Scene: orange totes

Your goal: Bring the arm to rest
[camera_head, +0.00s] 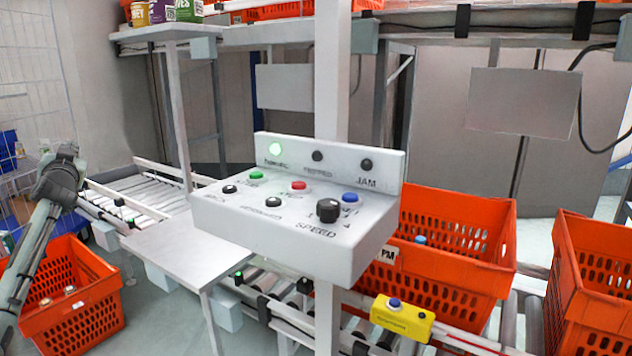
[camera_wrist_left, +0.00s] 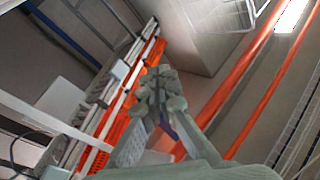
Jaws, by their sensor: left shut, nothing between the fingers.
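My left arm comes in from the left edge of the head view. Its gripper (camera_head: 60,172) is raised in front of the wire mesh, above and beside an orange tote (camera_head: 72,325) on the floor. In the left wrist view the fingers of this gripper (camera_wrist_left: 160,84) are shut together with nothing between them. It touches nothing that I can make out. My right gripper is in neither view.
A white control box (camera_head: 290,235) with buttons and a speed knob stands on a post in the middle. A grey side table (camera_head: 185,250) is left of it. Orange totes (camera_head: 465,280) stand on the conveyor at right. A roller conveyor (camera_head: 140,195) runs behind.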

